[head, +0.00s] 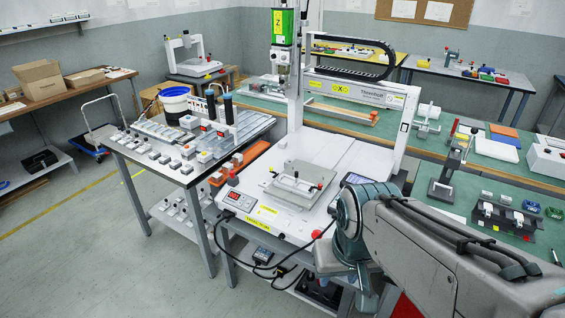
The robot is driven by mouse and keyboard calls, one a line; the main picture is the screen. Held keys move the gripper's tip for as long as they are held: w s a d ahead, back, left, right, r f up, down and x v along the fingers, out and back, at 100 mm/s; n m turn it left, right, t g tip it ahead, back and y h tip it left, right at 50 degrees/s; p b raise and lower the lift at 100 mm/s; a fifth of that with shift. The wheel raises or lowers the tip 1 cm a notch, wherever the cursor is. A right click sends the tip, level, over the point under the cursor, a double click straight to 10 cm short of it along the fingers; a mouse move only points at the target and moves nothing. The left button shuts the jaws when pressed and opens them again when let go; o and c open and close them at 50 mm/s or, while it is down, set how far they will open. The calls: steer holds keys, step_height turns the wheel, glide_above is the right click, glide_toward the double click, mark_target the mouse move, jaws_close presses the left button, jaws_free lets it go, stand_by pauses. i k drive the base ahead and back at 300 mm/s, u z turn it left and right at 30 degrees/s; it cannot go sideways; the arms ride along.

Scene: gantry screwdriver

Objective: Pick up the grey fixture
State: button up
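The grey fixture (297,184) is a flat, light grey plate with a raised bar and small dark and red knobs on top. It lies on the white bed (333,153) of the gantry screwdriver machine, near its front, in the head view. My arm reaches in from the lower right and bends downward at a joint just right of and in front of the fixture. The arm appears apart from the fixture. I cannot make out my gripper's fingers; the end of my arm is hidden behind its own links or below the picture.
The gantry's green screwdriver head (283,27) and uprights stand behind the fixture. A control panel (239,200) with a red button is at the bed's front left. A side table (143,160) with small parts stands left. A green-topped bench (485,180) with tools is right.

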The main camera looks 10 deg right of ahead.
mark_target(295, 185)
steer(key=u, duration=1.35)
steer(key=i, duration=2.3)
steer(key=z, duration=2.7)
